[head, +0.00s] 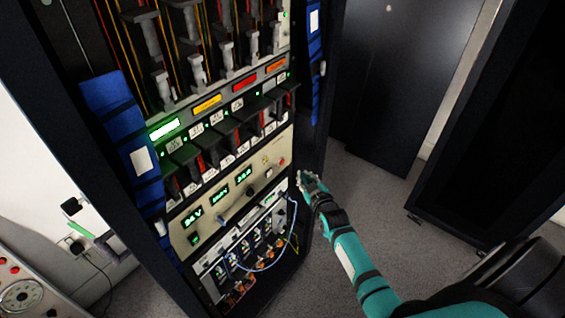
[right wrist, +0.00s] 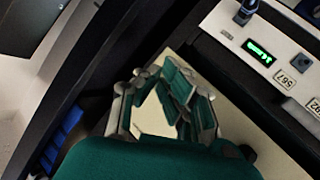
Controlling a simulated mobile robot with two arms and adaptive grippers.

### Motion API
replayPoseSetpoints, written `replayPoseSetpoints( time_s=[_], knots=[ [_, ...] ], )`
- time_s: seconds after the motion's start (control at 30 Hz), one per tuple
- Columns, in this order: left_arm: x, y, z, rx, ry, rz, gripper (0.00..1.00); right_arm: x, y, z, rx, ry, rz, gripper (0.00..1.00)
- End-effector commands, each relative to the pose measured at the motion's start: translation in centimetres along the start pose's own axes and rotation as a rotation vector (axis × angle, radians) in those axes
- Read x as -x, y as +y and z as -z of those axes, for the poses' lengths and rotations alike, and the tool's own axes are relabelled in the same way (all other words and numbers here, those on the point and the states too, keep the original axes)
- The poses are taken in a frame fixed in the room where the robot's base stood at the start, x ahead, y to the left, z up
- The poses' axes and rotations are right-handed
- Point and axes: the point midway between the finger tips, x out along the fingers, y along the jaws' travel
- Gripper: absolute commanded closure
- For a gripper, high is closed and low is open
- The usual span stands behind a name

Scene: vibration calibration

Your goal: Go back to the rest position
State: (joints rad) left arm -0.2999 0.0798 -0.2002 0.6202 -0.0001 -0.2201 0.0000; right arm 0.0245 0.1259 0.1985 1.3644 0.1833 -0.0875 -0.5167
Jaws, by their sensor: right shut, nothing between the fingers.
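My right gripper (head: 308,180) is shut and empty at the end of my teal right arm, in the middle of the head view. It is by the right front edge of the equipment rack (head: 318,120), beside the lower panels. I cannot tell if it touches the rack. In the right wrist view my gripper's fingers (right wrist: 170,88) are folded together in front of a pale panel, with nothing seen between them. My left gripper is not in view.
The rack carries a cream panel with green displays (head: 220,195) and a lower panel with cables (head: 262,250). An open dark cabinet door (head: 480,150) stands at the right. A control box (head: 25,292) is at lower left. Grey floor (head: 375,205) is clear between rack and door.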

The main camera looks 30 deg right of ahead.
Motion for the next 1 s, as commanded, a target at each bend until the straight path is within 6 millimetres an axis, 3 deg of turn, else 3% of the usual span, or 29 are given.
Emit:
replayPoseSetpoints(
  time_s=[0.33,0.47,0.57,0.77,0.87,1.0],
  knots=[
    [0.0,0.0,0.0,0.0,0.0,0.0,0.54,0.0,-0.2,-0.2,-0.001,-0.005,0.003,1.0],
    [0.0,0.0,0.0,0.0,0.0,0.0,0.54,0.7,-2.3,-3.0,-0.011,-0.058,0.044,1.0],
    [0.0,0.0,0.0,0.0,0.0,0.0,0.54,2.2,-5.8,-7.6,-0.024,-0.148,0.109,1.0],
    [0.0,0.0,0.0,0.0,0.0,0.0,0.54,8.5,-13.9,-18.9,-0.055,-0.389,0.261,1.0],
    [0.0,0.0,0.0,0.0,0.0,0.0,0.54,13.0,-17.3,-24.2,-0.064,-0.512,0.326,1.0],
    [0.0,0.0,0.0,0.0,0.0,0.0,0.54,20.4,-21.1,-31.2,-0.068,-0.69,0.408,1.0]
  ],
)
